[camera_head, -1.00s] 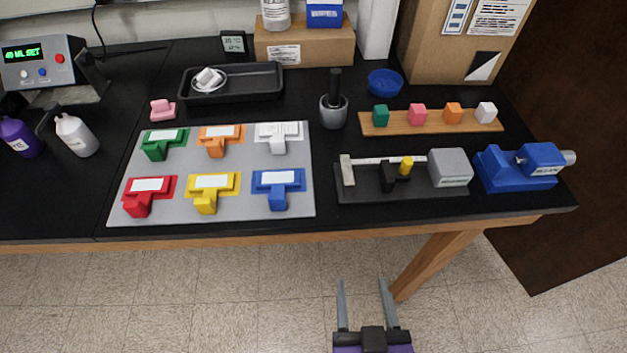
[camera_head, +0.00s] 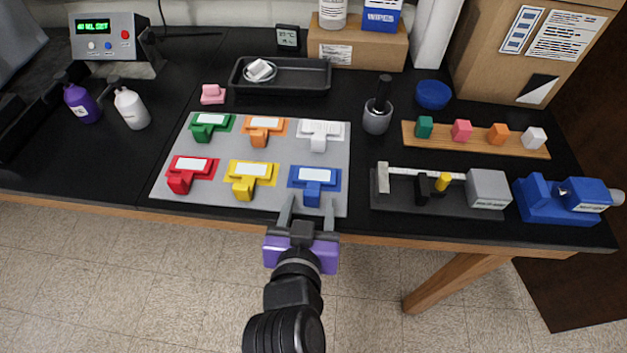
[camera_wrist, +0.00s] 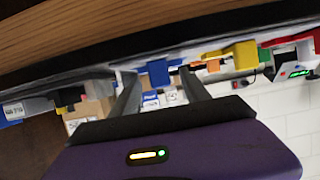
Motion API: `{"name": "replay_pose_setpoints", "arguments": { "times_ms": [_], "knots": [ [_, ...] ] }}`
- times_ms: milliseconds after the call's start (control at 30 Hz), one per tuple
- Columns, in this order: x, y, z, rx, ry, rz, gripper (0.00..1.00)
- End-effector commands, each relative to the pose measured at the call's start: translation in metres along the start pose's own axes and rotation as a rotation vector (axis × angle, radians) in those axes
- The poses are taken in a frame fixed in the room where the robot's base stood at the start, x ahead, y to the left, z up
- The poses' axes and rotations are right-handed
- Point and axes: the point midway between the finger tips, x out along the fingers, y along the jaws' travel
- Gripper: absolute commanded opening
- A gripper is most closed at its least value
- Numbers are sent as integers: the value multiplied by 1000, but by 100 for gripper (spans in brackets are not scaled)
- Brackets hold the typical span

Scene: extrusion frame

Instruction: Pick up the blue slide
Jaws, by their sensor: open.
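The blue slide (camera_head: 312,194) is a T-shaped blue piece with a white label. In the wrist view, which is upside down, the blue slide (camera_wrist: 158,72) shows between the fingers.
The yellow slide (camera_head: 244,188) is just left of the blue one, with red, green, orange and white ones around. A black fixture (camera_head: 440,203) and a blue vise (camera_head: 565,203) stand to the right. The table's wooden front edge (camera_head: 400,240) runs below my gripper.

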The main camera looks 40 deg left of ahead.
Motion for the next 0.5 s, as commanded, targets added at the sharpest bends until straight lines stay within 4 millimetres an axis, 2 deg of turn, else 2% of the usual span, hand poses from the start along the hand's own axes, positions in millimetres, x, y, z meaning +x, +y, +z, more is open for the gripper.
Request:
{"name": "replay_pose_setpoints", "arguments": {
  "times_ms": [200, 467, 500],
  "knots": [
    [26, 0, -1, 0, 0, 0, 55],
    [29, 0, 0, 0, 1, 0, 55],
    [29, 0, 0, 0, 1, 0, 51]
  ]
}}
